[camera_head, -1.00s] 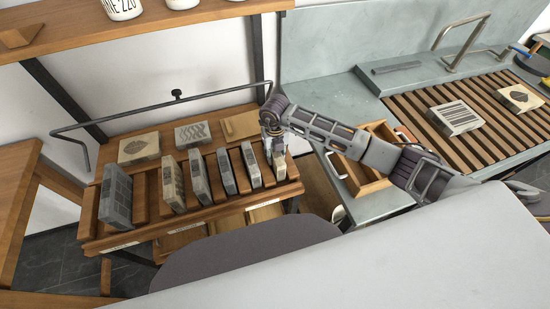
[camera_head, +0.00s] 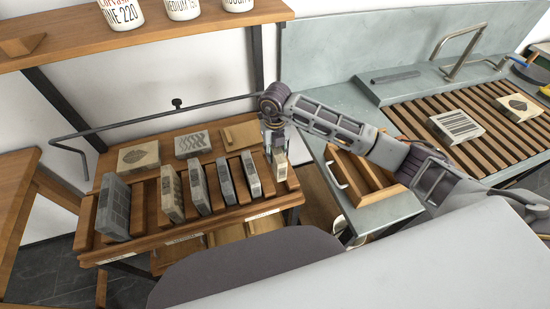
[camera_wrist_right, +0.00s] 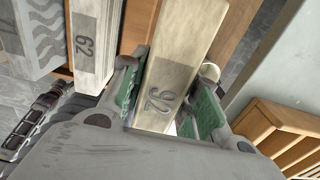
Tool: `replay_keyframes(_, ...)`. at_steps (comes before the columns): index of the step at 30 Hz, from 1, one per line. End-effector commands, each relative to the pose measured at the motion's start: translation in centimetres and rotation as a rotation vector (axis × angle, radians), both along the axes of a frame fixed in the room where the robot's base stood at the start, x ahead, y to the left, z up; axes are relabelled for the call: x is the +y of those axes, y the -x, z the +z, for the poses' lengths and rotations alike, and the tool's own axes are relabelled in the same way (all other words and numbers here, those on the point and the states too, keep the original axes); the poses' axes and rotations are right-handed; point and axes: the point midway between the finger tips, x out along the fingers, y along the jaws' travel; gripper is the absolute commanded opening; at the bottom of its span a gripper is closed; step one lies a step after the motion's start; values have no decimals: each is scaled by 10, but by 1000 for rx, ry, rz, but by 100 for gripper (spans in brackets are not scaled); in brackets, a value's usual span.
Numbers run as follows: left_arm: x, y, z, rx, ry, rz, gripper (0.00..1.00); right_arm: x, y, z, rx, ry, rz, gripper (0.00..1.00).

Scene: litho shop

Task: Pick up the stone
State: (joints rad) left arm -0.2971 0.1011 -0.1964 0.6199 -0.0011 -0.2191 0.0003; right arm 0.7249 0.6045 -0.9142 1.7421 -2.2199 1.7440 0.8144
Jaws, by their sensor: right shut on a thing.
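The stone (camera_head: 281,168) is a narrow pale slab at the right end of the slotted wooden rack. In the right wrist view this stone (camera_wrist_right: 178,62) shows a cream end face with a dark two-digit number. My right gripper (camera_head: 277,150) comes down over it from above. Its green-padded fingers (camera_wrist_right: 165,105) are shut on the stone, one on each side. The stone's lower part is partly hidden, and I cannot tell whether it is clear of its slot. My left gripper is not in view.
Several other stones (camera_head: 199,186) stand upright in the wooden rack (camera_head: 150,245); one numbered stone (camera_wrist_right: 92,45) is close beside my fingers. Flat slabs (camera_head: 138,156) lie behind. A dark rail (camera_head: 170,112) runs above the rack. A wooden drawer (camera_head: 350,175) stands right.

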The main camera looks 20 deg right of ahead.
Motion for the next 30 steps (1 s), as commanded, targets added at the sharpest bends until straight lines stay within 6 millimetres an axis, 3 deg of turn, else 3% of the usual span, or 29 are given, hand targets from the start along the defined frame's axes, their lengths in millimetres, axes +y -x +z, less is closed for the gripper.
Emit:
replay_keyframes(3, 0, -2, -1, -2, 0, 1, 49, 1, -2, 15, -8, -3, 0, 0)
replay_keyframes(9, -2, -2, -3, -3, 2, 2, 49, 1, -2, 27, -6, -3, 1, 0)
replay_keyframes(30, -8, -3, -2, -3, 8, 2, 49, 1, -1, 30, -6, -3, 0, 0)
